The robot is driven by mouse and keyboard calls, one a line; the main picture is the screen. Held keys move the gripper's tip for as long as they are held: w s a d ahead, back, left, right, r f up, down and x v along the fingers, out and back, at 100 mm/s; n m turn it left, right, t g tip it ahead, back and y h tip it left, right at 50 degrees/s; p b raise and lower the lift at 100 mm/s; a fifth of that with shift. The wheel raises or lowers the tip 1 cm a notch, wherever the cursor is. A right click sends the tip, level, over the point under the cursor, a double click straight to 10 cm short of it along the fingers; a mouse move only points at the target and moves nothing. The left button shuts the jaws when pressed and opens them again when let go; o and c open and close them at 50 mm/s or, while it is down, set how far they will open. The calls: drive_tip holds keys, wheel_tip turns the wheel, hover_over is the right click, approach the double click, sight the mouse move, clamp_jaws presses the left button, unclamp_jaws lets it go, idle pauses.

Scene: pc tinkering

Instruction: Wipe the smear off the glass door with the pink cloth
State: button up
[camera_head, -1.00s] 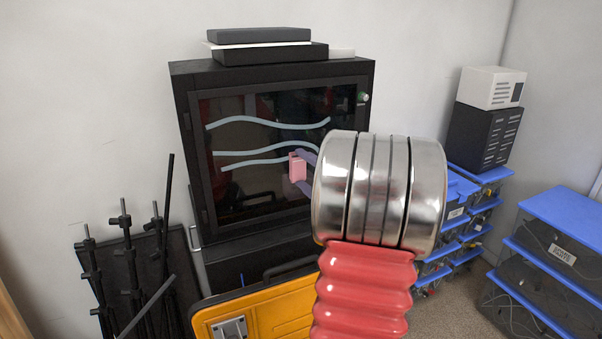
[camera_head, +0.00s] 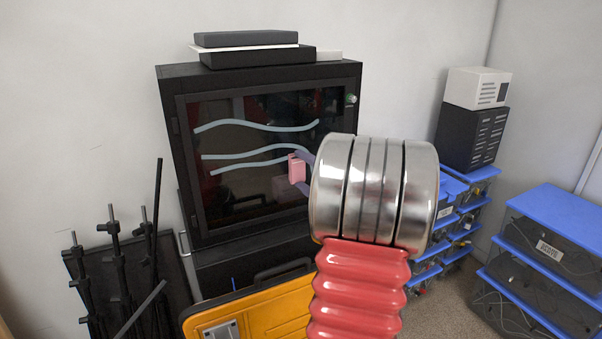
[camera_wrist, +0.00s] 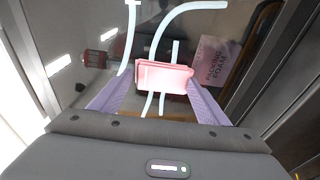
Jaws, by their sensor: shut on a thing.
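The cabinet's dark glass door (camera_head: 240,190) carries the smear (camera_head: 235,126), several pale blue wavy streaks running across it. The streaks also show in the wrist view (camera_wrist: 193,8). The small pink cloth (camera_head: 297,169) is a folded block in front of the right part of the door, at the lower streaks' right end. My gripper (camera_wrist: 162,84) is shut on the cloth, one purple finger on each side. In the head view my arm hides most of the gripper. Whether the cloth touches the glass cannot be told.
Flat boxes (camera_head: 257,55) lie on the cabinet. A yellow case (camera_head: 255,315) stands below it, with black stands (camera_head: 115,250) at the left. Blue-topped bins (camera_head: 560,215) and a black drawer unit (camera_head: 470,138) are at the right.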

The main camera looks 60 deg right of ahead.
drive_tip(key=a+v, duration=0.1)
drive_tip(key=v, duration=0.6)
drive_tip(key=shift+w, duration=0.15)
idle(0.3)
drive_tip(key=a+v, duration=0.1)
drive_tip(key=v, duration=0.6)
drive_tip(key=shift+w, duration=0.25)
idle(0.7)
drive_tip(key=shift+s, duration=0.2)
